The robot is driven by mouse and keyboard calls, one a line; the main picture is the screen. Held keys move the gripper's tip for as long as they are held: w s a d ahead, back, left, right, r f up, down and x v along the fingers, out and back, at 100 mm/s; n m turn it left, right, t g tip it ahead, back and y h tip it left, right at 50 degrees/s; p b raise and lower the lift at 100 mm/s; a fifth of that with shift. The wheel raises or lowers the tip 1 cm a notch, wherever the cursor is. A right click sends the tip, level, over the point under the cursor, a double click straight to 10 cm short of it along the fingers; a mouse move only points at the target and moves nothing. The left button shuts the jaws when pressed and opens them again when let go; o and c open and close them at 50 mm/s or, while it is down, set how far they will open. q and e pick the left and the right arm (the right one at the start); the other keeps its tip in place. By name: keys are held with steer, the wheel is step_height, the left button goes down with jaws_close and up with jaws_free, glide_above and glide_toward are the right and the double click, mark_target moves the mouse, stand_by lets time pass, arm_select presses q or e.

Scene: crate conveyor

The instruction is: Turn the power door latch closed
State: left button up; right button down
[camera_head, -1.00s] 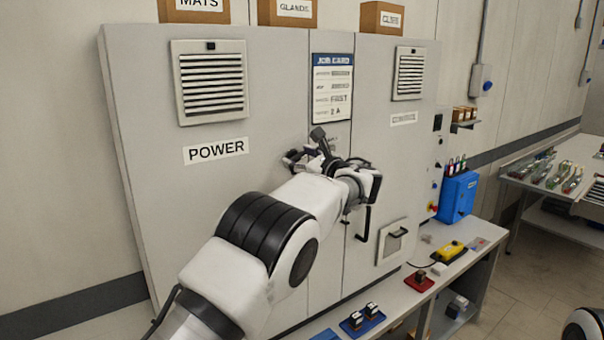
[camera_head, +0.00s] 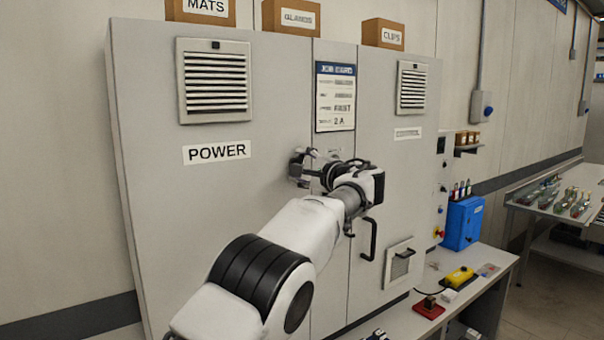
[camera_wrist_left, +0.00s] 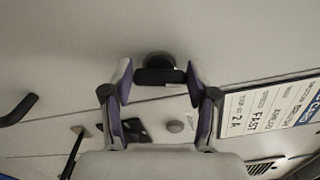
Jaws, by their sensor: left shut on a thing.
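The power door (camera_head: 200,230) is the flat grey left door of the cabinet, under the POWER label (camera_head: 217,152), and looks flush with the front. My left gripper (camera_head: 303,167) is at this door's right edge in the head view, where it hides the latch. In the left wrist view the latch (camera_wrist_left: 160,76) is a short black handle on a round dark base. The fingertips of my left gripper (camera_wrist_left: 158,82) stand on either side of it, shut on its ends. The handle lies across the picture there. My right gripper is not in view.
A job card (camera_head: 335,97) hangs above the gripper. The control door (camera_head: 400,170) has a black handle (camera_head: 370,240) close below my left wrist. A bench (camera_head: 470,300) with a yellow box (camera_head: 459,277) and a blue box (camera_head: 462,222) stands at lower right.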

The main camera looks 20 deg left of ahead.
arm_select(q)
steer(key=shift+a+r+n+b, duration=0.15)
steer(key=shift+n+b, duration=0.35)
steer(key=shift+n, duration=1.1)
steer(key=o, duration=1.1)
steer(key=shift+w, duration=0.1)
steer(key=shift+c, duration=0.2)
steer(key=shift+o, duration=0.4)
steer(key=shift+w+f, duration=0.15)
steer(key=shift+f, duration=0.05)
